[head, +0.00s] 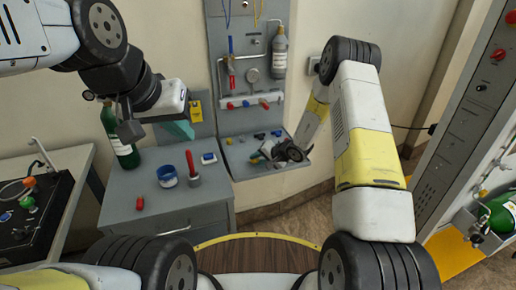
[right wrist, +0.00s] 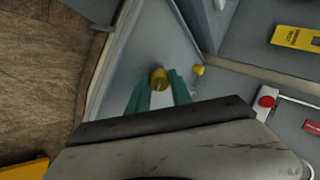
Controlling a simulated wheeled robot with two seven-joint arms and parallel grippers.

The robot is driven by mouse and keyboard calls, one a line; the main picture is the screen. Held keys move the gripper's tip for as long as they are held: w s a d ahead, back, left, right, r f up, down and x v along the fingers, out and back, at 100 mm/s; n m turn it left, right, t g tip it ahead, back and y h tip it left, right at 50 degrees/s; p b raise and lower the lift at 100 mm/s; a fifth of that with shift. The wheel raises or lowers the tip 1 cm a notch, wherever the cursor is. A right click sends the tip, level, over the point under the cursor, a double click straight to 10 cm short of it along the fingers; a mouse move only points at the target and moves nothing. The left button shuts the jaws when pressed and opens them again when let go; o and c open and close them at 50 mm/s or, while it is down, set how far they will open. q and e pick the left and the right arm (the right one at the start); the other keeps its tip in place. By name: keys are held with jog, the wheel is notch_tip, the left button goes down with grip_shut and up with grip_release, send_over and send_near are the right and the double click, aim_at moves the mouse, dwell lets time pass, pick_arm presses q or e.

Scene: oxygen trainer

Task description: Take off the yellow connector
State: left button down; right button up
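In the right wrist view, a yellow connector (right wrist: 158,79) sits between the tips of the teal fingers of my right gripper (right wrist: 159,88). The fingers stand apart on either side of it with little gap; whether they press on it is unclear. In the head view, my right gripper (head: 267,153) is low at the wall trainer's lower shelf, and the connector there is too small to tell. My left gripper (head: 180,129) hangs above the grey cabinet, near the green bottle. Its teal fingers overlap in this view, and nothing is seen in them.
A second small yellow piece (right wrist: 198,70) is close to the right of the fingers. The cabinet (head: 160,222) carries a green bottle (head: 118,140), a blue-banded cup (head: 167,177) and a red-handled tool (head: 192,166). The wall panel (head: 240,60) rises behind the shelf.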

jog(key=v, duration=0.7)
jog(key=shift+s+d+f, duration=0.1)
jog(key=shift+s+d, duration=0.05)
jog(key=shift+s+d+r, duration=0.1)
jog(key=shift+d+r, duration=0.05)
jog(key=shift+r, duration=0.15)
